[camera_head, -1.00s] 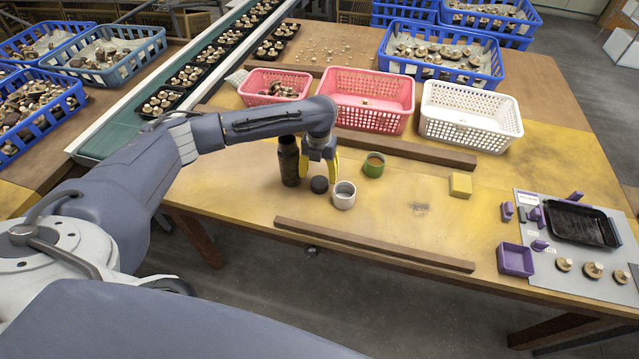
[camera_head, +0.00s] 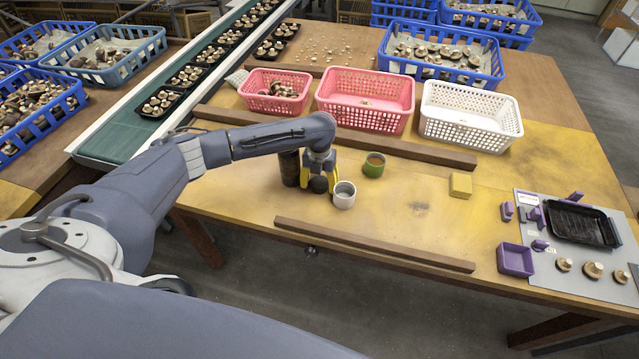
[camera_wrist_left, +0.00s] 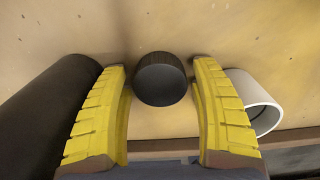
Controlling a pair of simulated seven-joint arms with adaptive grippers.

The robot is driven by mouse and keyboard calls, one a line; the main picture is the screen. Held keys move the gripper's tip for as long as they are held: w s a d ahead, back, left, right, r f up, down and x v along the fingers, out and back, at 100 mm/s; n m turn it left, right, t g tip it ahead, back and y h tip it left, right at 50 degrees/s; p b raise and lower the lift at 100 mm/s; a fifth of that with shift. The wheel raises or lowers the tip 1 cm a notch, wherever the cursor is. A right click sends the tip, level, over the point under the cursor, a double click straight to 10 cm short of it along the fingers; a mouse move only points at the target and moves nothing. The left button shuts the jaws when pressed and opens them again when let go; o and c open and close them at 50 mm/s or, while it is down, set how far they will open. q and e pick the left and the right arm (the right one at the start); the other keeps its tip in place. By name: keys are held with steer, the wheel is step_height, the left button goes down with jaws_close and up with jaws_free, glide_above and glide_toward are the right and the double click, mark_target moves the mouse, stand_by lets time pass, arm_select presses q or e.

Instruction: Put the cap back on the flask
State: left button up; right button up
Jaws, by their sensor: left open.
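The dark flask (camera_head: 289,168) stands upright on the table, partly behind my left arm. In the left wrist view the flask (camera_wrist_left: 52,108) is just outside the left finger. The black cap (camera_head: 319,185) sits on the table right of the flask. In the left wrist view the cap (camera_wrist_left: 161,80) lies between the finger tips, with a gap on each side. My left gripper (camera_head: 319,182) is open and points down around the cap; its yellow fingers also show in the left wrist view (camera_wrist_left: 160,95). My right gripper is out of view.
Wooden strips (camera_head: 372,245) lie in front and behind. A yellow block (camera_head: 460,186) sits farther right.

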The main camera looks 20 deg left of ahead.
mark_target(320, 182)
arm_select(q)
steer(key=shift+c, duration=0.2)
steer(key=c, duration=0.6)
steer(key=shift+c, duration=0.2)
steer(key=shift+r, duration=0.1)
step_height(320, 182, up, 20)
stand_by(0.6)
stand_by(0.4)
